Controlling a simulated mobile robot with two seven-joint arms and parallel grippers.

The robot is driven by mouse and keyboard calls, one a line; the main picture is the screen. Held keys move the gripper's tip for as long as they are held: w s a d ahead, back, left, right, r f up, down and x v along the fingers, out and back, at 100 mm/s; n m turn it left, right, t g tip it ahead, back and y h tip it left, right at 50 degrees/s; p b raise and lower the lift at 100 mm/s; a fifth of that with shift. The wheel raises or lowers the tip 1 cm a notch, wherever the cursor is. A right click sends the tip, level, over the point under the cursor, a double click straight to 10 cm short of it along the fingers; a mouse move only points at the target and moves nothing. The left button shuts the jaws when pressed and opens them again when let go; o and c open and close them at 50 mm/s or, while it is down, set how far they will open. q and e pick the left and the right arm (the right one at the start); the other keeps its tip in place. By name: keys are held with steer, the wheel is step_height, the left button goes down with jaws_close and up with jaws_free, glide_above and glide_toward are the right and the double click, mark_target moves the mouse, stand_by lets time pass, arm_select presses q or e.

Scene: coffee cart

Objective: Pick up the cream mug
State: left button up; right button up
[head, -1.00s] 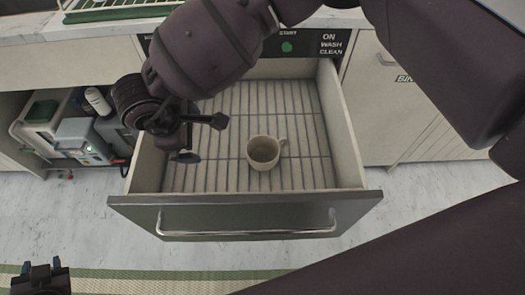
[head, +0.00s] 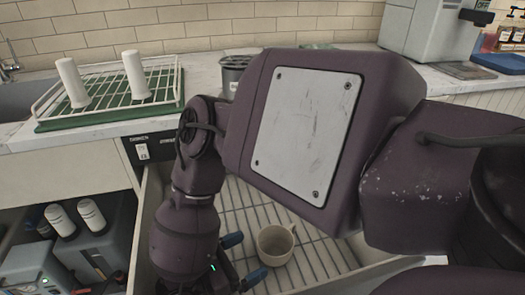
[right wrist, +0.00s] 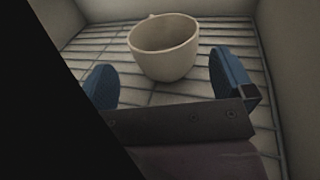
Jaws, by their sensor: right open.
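The cream mug (head: 275,246) stands upright and empty on the slatted floor of the open drawer (head: 318,262). Its handle points to the upper right in the head view. My right gripper (head: 243,259) is down in the drawer just left of the mug, open, with its blue fingertips facing it. In the right wrist view the mug (right wrist: 165,55) is straight ahead of the open fingertips (right wrist: 165,84), with its handle on the far side. No finger visibly grips the mug. My left gripper is not in view.
The drawer walls (right wrist: 285,60) stand close around the gripper and mug. Grey containers with white-capped bottles (head: 92,216) sit on the low shelf. My right arm hides much of the counter and drawer.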

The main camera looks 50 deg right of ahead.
mark_target(289, 234)
steer(key=shift+x, duration=3.55)
steer(key=shift+s+f, duration=0.15)
steer(key=c, duration=0.8)
